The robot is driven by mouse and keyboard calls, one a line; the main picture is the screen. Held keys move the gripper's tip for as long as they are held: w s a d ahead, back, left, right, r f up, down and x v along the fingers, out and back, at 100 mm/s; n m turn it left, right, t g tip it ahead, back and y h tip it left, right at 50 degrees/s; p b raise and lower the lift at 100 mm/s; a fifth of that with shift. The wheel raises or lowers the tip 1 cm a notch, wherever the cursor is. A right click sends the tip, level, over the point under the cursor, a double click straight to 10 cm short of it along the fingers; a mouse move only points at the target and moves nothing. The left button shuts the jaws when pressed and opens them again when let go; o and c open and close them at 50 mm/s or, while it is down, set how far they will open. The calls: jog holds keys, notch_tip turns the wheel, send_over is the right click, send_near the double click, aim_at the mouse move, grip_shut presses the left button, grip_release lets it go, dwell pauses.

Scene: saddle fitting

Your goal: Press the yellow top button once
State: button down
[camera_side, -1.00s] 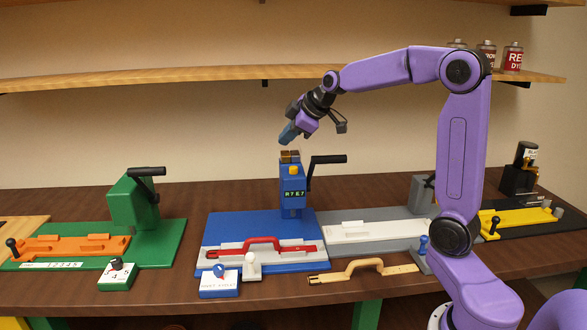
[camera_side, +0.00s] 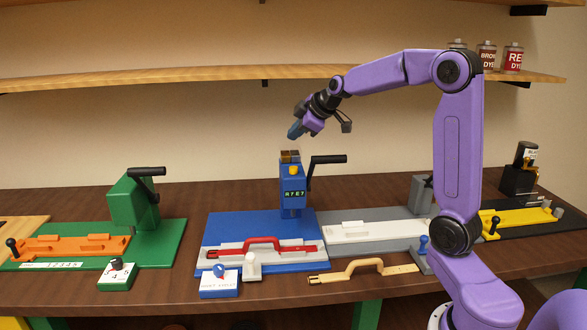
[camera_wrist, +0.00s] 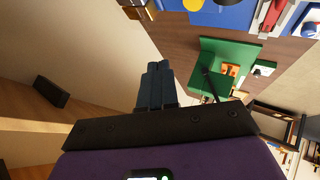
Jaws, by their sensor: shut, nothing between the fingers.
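In the wrist view a yellow piece (camera_wrist: 193,4), likely the same button, shows at the top edge beside the blue body. My gripper (camera_side: 293,134) is shut and empty. It hangs in the air above the press head, with a clear gap to it. Its blue-grey fingers also show closed together in the wrist view (camera_wrist: 156,70).
A black lever (camera_side: 328,159) sticks out right of the press head. Brown blocks (camera_side: 290,156) sit on its top. A green press (camera_side: 133,200) stands left, a yellow fixture (camera_side: 515,222) right. A tan handle (camera_side: 362,269) lies in front. A wooden shelf (camera_side: 200,77) runs behind.

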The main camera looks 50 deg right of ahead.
aim_at(293, 167)
jog(key=shift+f, duration=3.4)
jog(key=shift+f, duration=0.15)
jog(key=shift+f, duration=0.25)
jog(key=shift+s+d+f, duration=0.1)
jog(key=shift+s+f, duration=0.05)
jog(key=shift+f, duration=0.3)
jog(key=shift+s+d+f, duration=0.1)
jog(key=shift+s+f, duration=0.05)
jog(key=shift+f, duration=0.3)
dwell(0.7)
jog(key=shift+r, duration=0.1)
jog(key=shift+w+d+r, duration=0.15)
jog(key=shift+d+r, duration=0.1)
jog(key=shift+r, duration=0.05)
dwell(0.4)
jog(key=shift+w+r, duration=0.2)
jog(key=shift+r, duration=0.6)
jog(key=shift+a+r, duration=0.2)
jog(key=shift+r, duration=1.6)
